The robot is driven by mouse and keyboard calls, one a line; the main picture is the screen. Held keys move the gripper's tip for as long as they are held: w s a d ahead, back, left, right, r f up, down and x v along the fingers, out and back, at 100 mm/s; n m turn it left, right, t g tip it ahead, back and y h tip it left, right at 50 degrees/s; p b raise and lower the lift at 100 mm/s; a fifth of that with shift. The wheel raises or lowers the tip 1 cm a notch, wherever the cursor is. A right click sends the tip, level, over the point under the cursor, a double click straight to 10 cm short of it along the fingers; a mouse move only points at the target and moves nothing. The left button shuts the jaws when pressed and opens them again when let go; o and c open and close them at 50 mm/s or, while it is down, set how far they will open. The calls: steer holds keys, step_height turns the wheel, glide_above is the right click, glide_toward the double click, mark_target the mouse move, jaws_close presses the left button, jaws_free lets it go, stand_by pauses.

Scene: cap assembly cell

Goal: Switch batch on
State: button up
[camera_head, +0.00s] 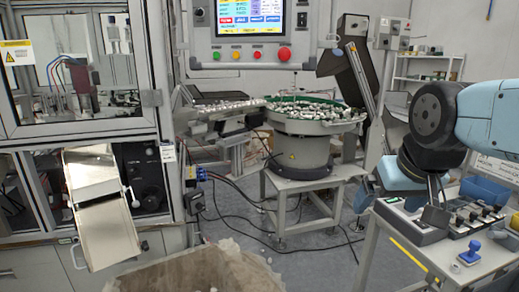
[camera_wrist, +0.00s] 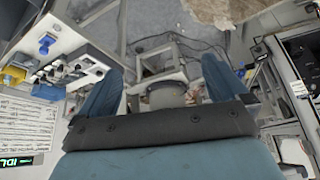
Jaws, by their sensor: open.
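A switch panel (camera_head: 455,217) with a row of several black switches lies on the bench at the right of the head view. It also shows at the left of the wrist view (camera_wrist: 68,75). I cannot read its labels or tell which switch is for batch, or how it is set. My gripper (camera_head: 398,188) hangs by the left end of this panel, apart from the switches as far as I can see. In the wrist view my gripper (camera_wrist: 161,68) has its two blue fingers spread wide with nothing between them. The panel lies to the left of the fingers there.
A blue-handled stamp (camera_head: 470,254) and a blue bin (camera_head: 486,190) are on the bench (camera_head: 388,228). A screen panel with coloured buttons (camera_head: 240,55) hangs at the top. A bowl feeder (camera_head: 303,145) stands mid-floor. A large carton (camera_head: 195,270) is in front, with cables on the floor.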

steer(key=shift+c, duration=0.5)
jaws_close()
stand_by(0.4)
stand_by(0.8)
